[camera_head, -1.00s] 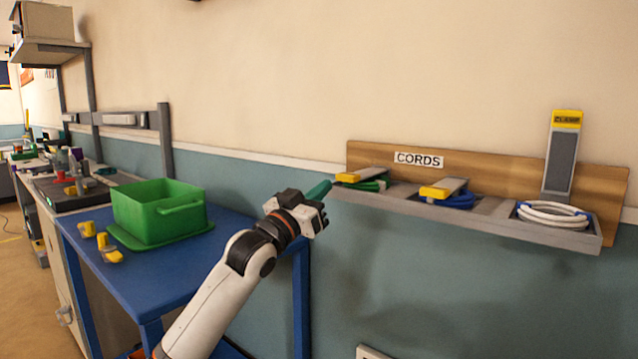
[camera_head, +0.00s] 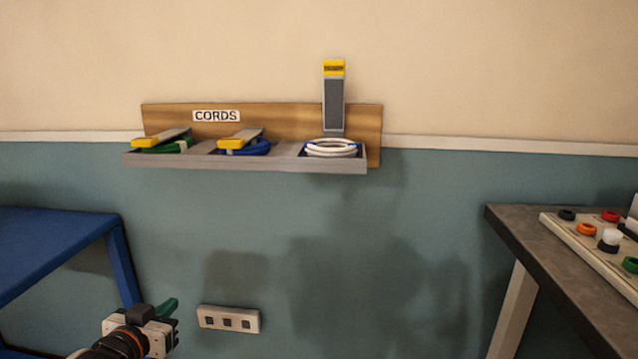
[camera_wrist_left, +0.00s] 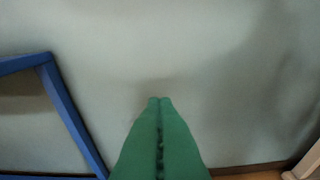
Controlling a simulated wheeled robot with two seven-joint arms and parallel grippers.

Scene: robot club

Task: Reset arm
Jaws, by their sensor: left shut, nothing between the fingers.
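My left gripper (camera_head: 168,307) is low at the bottom left of the head view, beside the blue table's right leg and below the cord shelf. Its green fingers are shut and empty. In the left wrist view the fingertips (camera_wrist_left: 160,100) meet, with the plain wall beyond them. My right gripper is in neither view.
A wall shelf (camera_head: 250,162) marked CORDS holds green, blue and white (camera_head: 331,148) cord coils. A clamp stands upright above the white coil. A wall socket (camera_head: 229,319) is right of my gripper. A blue table (camera_head: 45,240) stands left; a grey-topped bench (camera_head: 530,235) stands right.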

